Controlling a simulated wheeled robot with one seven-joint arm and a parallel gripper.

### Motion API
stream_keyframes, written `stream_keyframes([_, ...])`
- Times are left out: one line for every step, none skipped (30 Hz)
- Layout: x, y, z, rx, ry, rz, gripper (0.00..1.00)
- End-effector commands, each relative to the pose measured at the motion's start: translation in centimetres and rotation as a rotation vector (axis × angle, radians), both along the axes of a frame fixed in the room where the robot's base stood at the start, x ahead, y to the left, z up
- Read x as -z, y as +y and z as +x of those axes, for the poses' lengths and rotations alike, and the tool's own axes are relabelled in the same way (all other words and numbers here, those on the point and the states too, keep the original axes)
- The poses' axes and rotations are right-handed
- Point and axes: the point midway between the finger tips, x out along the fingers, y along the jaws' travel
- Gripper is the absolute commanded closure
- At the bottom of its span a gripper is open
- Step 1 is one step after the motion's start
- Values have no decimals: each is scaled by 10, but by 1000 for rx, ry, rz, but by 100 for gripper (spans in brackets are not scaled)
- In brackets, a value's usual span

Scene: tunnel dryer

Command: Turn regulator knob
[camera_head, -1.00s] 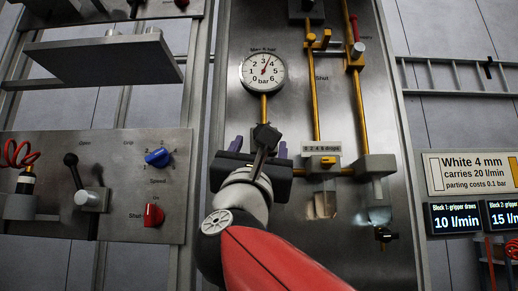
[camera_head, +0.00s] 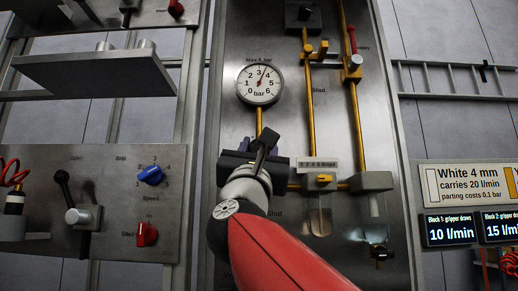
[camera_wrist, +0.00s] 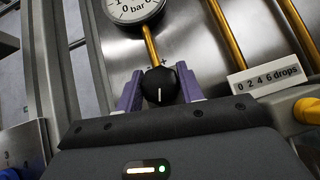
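The regulator knob (camera_wrist: 160,88) is black and round with a white line that points roughly up and down in the wrist view. It sits below the pressure gauge (camera_head: 260,83), at the foot of a brass pipe. My gripper (camera_wrist: 160,90) has a purple finger on each side of the knob, both seeming to touch it. In the head view my gripper (camera_head: 259,145) and wrist cover the knob almost wholly. The gauge is marked 0 to 6 bar with "Max 4 bar" above, and its needle stands between 3 and 4.
A drops scale (camera_head: 318,164) and a block with a yellow part (camera_head: 323,180) stand close to the right. Brass pipes (camera_head: 309,105) run upward. A panel with a blue knob (camera_head: 151,175) and a red knob (camera_head: 147,234) is at the left.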

Motion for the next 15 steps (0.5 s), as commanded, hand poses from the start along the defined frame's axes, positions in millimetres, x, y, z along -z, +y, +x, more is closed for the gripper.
stream_keyframes([0,0,0,0,0,0,78])
stream_keyframes([0,0,0,0,0,0,82])
stream_keyframes([0,0,0,0,0,0,85])
stream_keyframes([0,0,0,0,0,0,85])
stream_keyframes([0,0,0,1,0,-1,85])
stream_keyframes([0,0,0,0,0,-3,85])
stream_keyframes([0,0,0,1,-1,-5,85])
stream_keyframes([1,0,0,1,0,-8,85])
stream_keyframes([1,0,0,0,0,-14,85])
stream_keyframes([1,0,0,-1,0,-21,85])
stream_keyframes([1,0,0,-1,-1,-28,85])
stream_keyframes([1,-1,0,0,-1,-40,85])
stream_keyframes([2,-1,0,0,0,-53,85])
stream_keyframes([2,-1,0,1,0,-67,85])
stream_keyframes([3,-1,0,1,0,-89,85])
